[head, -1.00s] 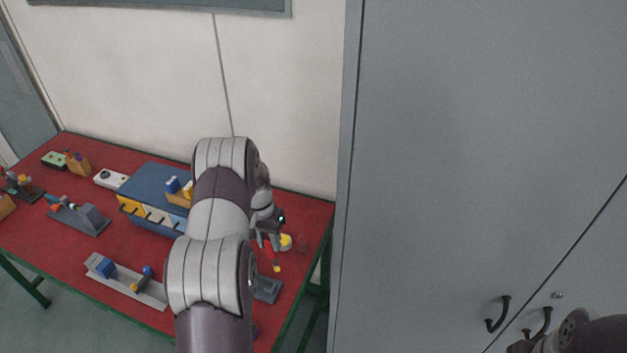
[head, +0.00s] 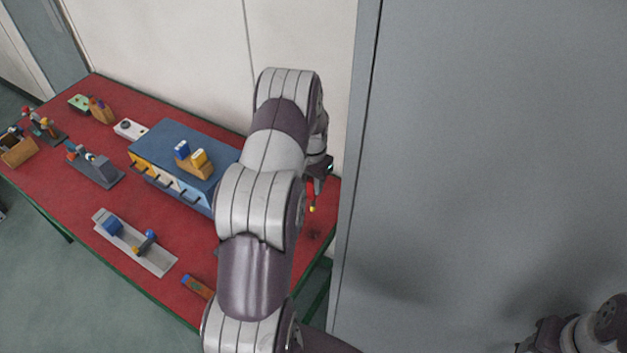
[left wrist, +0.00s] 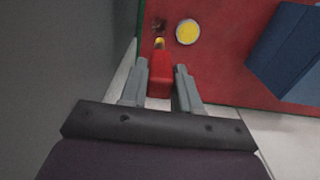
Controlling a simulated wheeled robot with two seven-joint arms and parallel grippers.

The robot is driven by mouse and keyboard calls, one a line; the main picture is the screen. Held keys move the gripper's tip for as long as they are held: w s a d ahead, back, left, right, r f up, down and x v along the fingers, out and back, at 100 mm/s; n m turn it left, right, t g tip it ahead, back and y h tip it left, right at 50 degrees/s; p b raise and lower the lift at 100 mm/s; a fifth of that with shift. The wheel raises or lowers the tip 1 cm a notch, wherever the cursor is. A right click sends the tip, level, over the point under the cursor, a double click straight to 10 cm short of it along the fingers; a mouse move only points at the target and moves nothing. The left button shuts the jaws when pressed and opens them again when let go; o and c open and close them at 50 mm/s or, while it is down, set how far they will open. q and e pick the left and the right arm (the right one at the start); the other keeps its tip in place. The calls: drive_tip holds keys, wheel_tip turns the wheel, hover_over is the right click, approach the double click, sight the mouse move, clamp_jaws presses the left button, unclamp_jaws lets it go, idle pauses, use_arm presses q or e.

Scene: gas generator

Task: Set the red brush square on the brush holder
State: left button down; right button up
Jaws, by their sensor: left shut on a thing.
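My left gripper (head: 317,182) is above the right end of the red table, partly hidden behind my own arm. It is shut on the red brush (left wrist: 160,76), which shows between the two grey fingers in the left wrist view. The brush's yellow tip points away from the gripper, and in the head view the brush (head: 311,198) hangs tip down. I cannot make out the brush holder; my left arm covers part of the table. My right gripper (head: 534,342) is cut off at the lower right edge, and its jaws cannot be read.
A blue cabinet (head: 178,150) with a small wooden block stand on top stands left of my arm. A grey tray (head: 155,258) lies near the front edge. A yellow disc (left wrist: 187,31) and a dark spot (left wrist: 159,25) are near the brush tip. A tall grey locker (head: 470,150) stands close on the right.

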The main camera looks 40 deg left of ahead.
sight(313, 197)
use_arm(q)
drive_tip(key=shift+w+f, duration=0.2)
drive_tip(key=shift+f, duration=0.15)
drive_tip(key=f+b, duration=0.4)
drive_tip(key=shift+s+f, duration=0.2)
drive_tip(key=shift+f, duration=0.15)
drive_tip(key=shift+w+f, duration=0.1)
drive_tip(key=shift+f, duration=0.2)
drive_tip(key=shift+w, duration=0.15)
drive_tip(key=shift+f, duration=0.2)
idle(0.3)
